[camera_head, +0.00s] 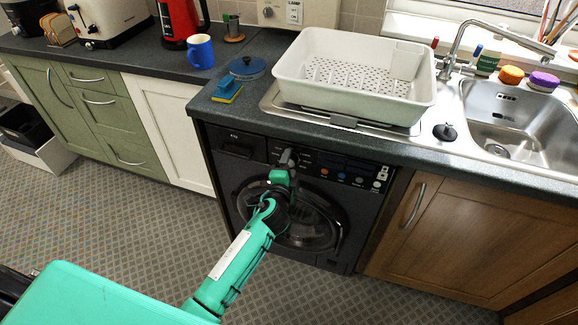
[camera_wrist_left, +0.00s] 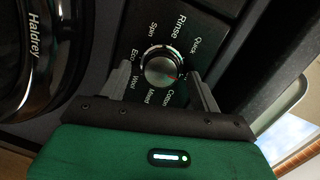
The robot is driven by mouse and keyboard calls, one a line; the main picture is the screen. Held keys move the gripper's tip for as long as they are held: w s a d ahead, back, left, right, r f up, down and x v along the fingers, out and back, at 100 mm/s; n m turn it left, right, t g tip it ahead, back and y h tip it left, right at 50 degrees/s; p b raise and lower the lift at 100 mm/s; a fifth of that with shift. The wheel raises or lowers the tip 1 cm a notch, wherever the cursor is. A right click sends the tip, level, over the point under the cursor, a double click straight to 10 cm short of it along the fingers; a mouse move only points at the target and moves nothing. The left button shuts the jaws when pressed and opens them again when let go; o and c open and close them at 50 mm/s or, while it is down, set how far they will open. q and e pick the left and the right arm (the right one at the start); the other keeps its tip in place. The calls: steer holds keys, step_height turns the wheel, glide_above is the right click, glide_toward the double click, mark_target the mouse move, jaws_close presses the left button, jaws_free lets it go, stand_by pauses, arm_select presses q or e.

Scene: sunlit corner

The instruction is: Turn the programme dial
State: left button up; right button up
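The programme dial (camera_wrist_left: 163,66) is a round silver knob with a red mark on its right side, in the left wrist view. Labels such as Rinse, Spin, Wool and Cotton ring it. The red mark points right and slightly down, on the Cotton side. My left gripper (camera_wrist_left: 160,71) is open, one grey finger on each side of the dial, with small gaps visible. My right gripper is not in view.
The machine's round door (camera_head: 318,222) sits just below the panel. Buttons (camera_head: 341,175) line the panel to the right. The worktop above holds a white dish rack (camera_head: 290,70), a sponge (camera_head: 226,91) and a blue mug (camera_head: 200,52). The patterned floor (camera_head: 130,215) is clear in front.

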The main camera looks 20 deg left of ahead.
arm_select(q)
steer(key=s+d+r, duration=0.1)
steer(key=s, duration=1.2)
steer(key=shift+s+r+b, duration=0.25)
steer(key=shift+s+b, duration=0.15)
steer(key=shift+b, duration=0.05)
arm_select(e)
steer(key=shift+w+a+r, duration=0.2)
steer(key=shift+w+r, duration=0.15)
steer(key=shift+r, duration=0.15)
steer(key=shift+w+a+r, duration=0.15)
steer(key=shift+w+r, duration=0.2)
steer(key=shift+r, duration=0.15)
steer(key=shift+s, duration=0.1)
